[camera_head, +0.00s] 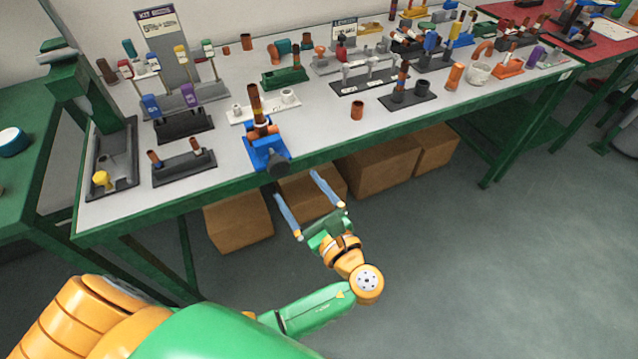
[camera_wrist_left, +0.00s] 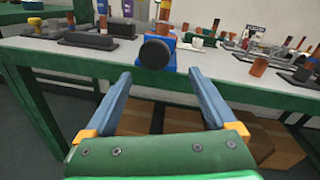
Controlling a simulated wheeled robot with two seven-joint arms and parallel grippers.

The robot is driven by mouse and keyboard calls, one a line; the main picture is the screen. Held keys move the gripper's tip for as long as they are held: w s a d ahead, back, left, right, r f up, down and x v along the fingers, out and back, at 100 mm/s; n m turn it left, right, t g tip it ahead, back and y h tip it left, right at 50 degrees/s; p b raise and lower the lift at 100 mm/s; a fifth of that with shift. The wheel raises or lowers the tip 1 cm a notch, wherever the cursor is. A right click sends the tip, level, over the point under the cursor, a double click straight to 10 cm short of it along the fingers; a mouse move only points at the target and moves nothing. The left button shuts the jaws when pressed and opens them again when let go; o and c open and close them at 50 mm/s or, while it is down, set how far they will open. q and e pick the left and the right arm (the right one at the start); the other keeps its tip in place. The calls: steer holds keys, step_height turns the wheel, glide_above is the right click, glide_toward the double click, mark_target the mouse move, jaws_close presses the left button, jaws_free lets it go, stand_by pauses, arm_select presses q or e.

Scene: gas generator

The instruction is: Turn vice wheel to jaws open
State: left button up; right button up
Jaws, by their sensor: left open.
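The blue vice (camera_head: 262,149) stands at the front edge of the grey workbench, with an orange-brown upright part (camera_head: 257,106) at it. Its dark round wheel (camera_head: 278,166) faces me at the bench edge. In the left wrist view the wheel (camera_wrist_left: 154,53) shows as a black disc in front of the blue body (camera_wrist_left: 172,62), beyond and between my fingertips. My left gripper (camera_head: 295,190) is open and empty, in front of the bench and apart from the wheel. It also shows in the left wrist view (camera_wrist_left: 158,75). My right gripper is not in view. The vice's jaws are too small to judge.
The workbench (camera_head: 330,125) holds several racks and small fittings, including a dark rack (camera_head: 184,167) left of the vice and a loose copper piece (camera_head: 357,110) to its right. Cardboard boxes (camera_head: 238,221) stand under the bench. The floor (camera_head: 450,260) at the right is clear.

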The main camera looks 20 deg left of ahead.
mark_target(281, 169)
arm_select(q)
steer(key=x, duration=0.5)
steer(key=s+r+x, duration=0.1)
steer(key=x, duration=0.1)
steer(key=shift+w+a+p, duration=0.15)
steer(key=shift+a+p, duration=0.25)
steer(key=shift+a, duration=0.2)
steer(key=shift+w+a, duration=0.1)
steer(key=shift+r, duration=0.1)
steer(key=c, duration=1.4)
steer(key=shift+o, duration=0.2)
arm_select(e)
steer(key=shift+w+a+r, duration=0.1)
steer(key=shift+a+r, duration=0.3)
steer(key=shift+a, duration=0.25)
